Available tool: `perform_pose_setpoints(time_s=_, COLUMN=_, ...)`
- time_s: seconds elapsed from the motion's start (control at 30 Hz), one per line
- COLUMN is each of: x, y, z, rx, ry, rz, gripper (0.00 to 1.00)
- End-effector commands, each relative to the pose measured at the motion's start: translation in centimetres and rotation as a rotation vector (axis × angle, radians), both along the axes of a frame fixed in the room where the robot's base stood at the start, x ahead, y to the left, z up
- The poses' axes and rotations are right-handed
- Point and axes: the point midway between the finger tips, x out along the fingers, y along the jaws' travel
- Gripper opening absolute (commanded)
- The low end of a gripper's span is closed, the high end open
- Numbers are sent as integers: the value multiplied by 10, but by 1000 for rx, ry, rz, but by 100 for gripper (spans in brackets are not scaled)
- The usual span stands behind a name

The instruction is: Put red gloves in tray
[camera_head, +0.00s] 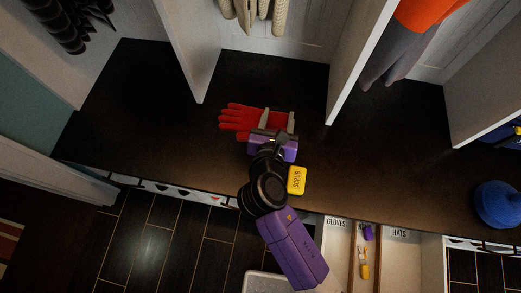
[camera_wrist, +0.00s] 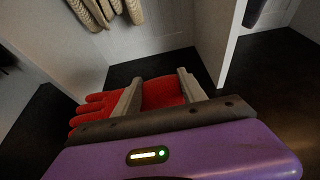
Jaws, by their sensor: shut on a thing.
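The red gloves (camera_head: 235,117) lie on the dark bench top, with their fingers pointing left in the head view. My gripper (camera_head: 278,119) is at the gloves' right part, with its two grey fingers on either side of red fabric. It is shut on the gloves. In the wrist view, the red gloves (camera_wrist: 160,92) show between the fingertips (camera_wrist: 158,88) and out to the left. I cannot tell whether the gloves are lifted off the bench. The tray (camera_head: 338,250) below the bench has a compartment labelled GLOVES at its left, beside other compartments, one labelled HATS.
A yellow scrub box (camera_head: 297,180) sits on the bench close to my wrist. White dividers (camera_head: 345,70) rise at the back of the bench. A blue rounded thing (camera_head: 497,204) stands at the right. Small purple and yellow items (camera_head: 365,270) lie in the tray's middle compartment.

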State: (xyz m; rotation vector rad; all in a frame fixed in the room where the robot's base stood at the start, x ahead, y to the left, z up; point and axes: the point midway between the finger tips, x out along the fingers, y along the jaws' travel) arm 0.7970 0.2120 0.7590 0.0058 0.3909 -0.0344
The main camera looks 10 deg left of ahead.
Motion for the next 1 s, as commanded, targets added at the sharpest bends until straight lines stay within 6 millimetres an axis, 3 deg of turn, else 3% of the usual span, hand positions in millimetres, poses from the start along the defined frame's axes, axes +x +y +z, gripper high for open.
perform_pose_setpoints(time_s=0.5, x=-1, y=1, z=-125, rx=-3, ry=2, rz=2, gripper=8)
perform_pose_setpoints(time_s=1.0, x=-1, y=0, z=-176, rx=-1, ry=2, rz=2, gripper=8)
